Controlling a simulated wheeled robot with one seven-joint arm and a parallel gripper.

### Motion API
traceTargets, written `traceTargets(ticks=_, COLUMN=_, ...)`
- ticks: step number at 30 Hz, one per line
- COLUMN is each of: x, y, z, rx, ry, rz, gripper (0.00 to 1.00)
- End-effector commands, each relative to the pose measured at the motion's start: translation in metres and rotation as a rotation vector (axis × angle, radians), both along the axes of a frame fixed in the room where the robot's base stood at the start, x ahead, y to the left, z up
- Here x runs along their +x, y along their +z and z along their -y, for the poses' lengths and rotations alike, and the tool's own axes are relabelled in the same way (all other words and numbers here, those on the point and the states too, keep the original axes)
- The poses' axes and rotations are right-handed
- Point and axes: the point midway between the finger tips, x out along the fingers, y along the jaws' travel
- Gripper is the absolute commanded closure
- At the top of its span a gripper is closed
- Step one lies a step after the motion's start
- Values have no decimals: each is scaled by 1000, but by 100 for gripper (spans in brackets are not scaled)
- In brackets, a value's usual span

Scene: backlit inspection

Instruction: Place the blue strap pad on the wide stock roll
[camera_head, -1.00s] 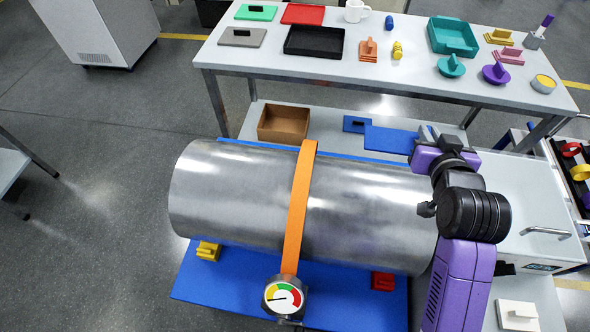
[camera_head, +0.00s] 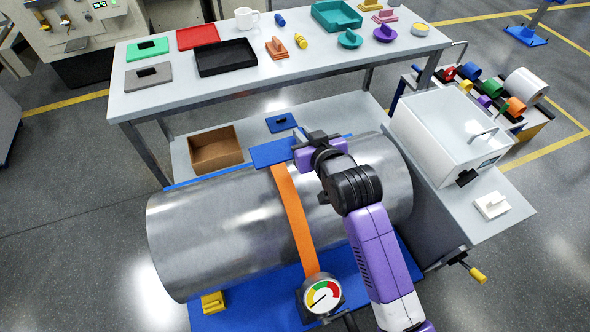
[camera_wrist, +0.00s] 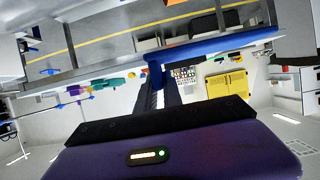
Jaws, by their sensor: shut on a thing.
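The wide stock roll (camera_head: 215,225) is a large shiny metal cylinder lying on its side, with an orange strap (camera_head: 292,205) over it. The strap's lower end meets a round dial gauge (camera_head: 321,296). My gripper (camera_head: 308,143) is over the far side of the roll, shut on the blue strap pad (camera_head: 272,153). The pad extends left from the jaws and overlaps the strap's upper end in the picture; I cannot tell whether it touches. In the wrist view the pad (camera_wrist: 220,45) shows nearly edge-on beyond the dark fingers (camera_wrist: 158,92).
A smaller blue block (camera_head: 281,122) and a brown open box (camera_head: 215,150) sit on the shelf behind. The long table (camera_head: 200,95) beyond carries trays and small parts. A white case (camera_head: 450,130) stands right of the roll. A yellow block (camera_head: 213,301) sits at its front left.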

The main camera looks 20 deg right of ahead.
Motion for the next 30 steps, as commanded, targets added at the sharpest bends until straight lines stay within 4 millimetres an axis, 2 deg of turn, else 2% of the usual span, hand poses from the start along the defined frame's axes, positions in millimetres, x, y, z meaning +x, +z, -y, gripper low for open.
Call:
traceTargets(ticks=1, x=-1, y=-15, z=0, rx=0, ry=0, rz=-6, gripper=100)
traceTargets(ticks=3, x=-1, y=-31, z=0, rx=0, ry=0, rz=-4, gripper=100)
traceTargets(ticks=10, x=0, y=-80, z=0, rx=0, ry=0, rz=-3, gripper=100)
traceTargets(ticks=17, x=0, y=-100, z=0, rx=0, ry=0, rz=1, gripper=100)
traceTargets(ticks=24, x=0, y=-130, z=0, rx=0, ry=0, rz=-1, gripper=100)
traceTargets(ticks=30, x=0, y=-135, z=0, rx=0, ry=0, rz=3, gripper=100)
